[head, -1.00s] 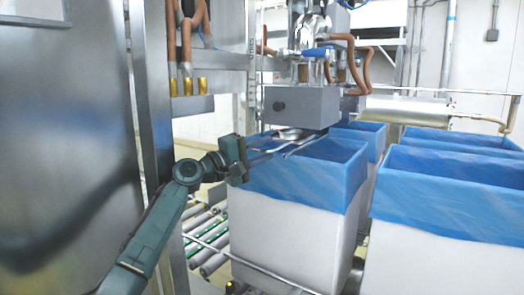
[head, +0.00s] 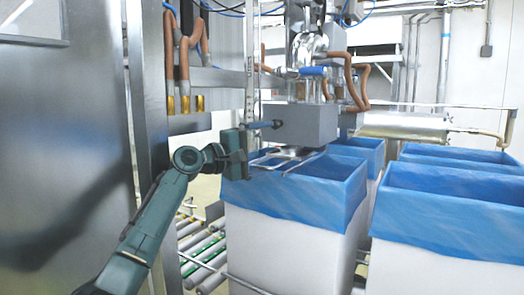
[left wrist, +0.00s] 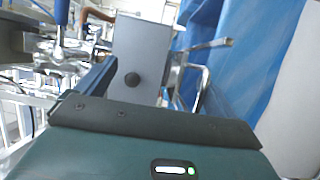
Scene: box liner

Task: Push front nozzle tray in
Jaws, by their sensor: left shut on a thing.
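The front nozzle tray (head: 290,152) is a shiny metal piece with thin wire rails, under the grey nozzle box (head: 305,124) and above the near blue-lined box. Its rails also show in the left wrist view (left wrist: 204,70). My left gripper (head: 240,154) is at the left end of the rails, below and left of the grey box's dark knob. It is shut on the tray, though its fingertips are largely hidden. A bluish bar (head: 262,125) runs from beside the gripper toward the knob; I cannot tell what it belongs to. My right gripper is in neither view.
White boxes with blue liners (head: 295,190) stand below and to the right. A steel panel (head: 60,150) and post (head: 150,120) are close on the left. Rollers (head: 205,262) lie below the arm. Brown hoses (head: 190,45) hang above.

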